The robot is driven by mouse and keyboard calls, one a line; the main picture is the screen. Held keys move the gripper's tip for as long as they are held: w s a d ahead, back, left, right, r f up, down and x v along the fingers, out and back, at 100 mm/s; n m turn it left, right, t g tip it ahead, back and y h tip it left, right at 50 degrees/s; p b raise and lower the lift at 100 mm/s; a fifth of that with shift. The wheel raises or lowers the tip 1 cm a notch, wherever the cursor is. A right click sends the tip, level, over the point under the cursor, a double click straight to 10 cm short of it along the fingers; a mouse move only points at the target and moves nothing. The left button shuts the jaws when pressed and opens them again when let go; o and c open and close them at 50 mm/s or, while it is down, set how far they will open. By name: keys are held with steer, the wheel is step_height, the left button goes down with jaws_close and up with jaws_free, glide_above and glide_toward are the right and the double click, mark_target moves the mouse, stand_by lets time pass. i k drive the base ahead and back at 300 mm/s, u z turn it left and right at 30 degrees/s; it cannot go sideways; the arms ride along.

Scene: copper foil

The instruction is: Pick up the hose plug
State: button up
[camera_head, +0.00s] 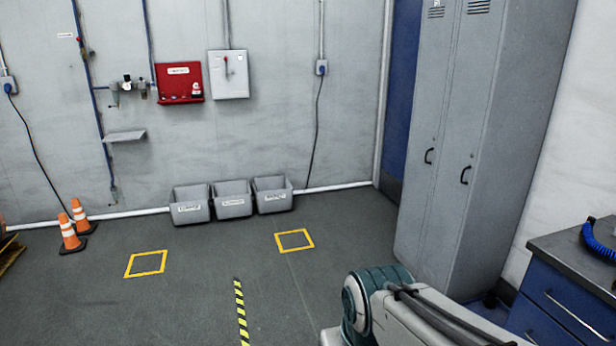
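I cannot make out a hose plug for certain in the head view. A thin blue hose (98,100) runs down the left part of the back wall and ends in a small fitting (114,195) near the floor, too small to identify. A coiled blue hose (600,238) lies on the cabinet top at the right edge, partly cut off. My arm shows at the bottom right, but my gripper is out of view.
Three grey bins (232,201) stand against the back wall. Two orange cones (69,233) stand at the left. Tall grey lockers (448,150) and a blue drawer cabinet (565,300) stand at the right. The middle floor is clear, with yellow markings (241,310).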

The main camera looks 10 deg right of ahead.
mark_target(592, 221)
steer(key=z, duration=0.3)
steer(key=i, duration=1.6)
steer(key=z, duration=1.25)
steer(key=i, duration=0.85)
steer(key=z, duration=1.65)
steer(key=i, duration=1)
steer(key=z, duration=0.15)
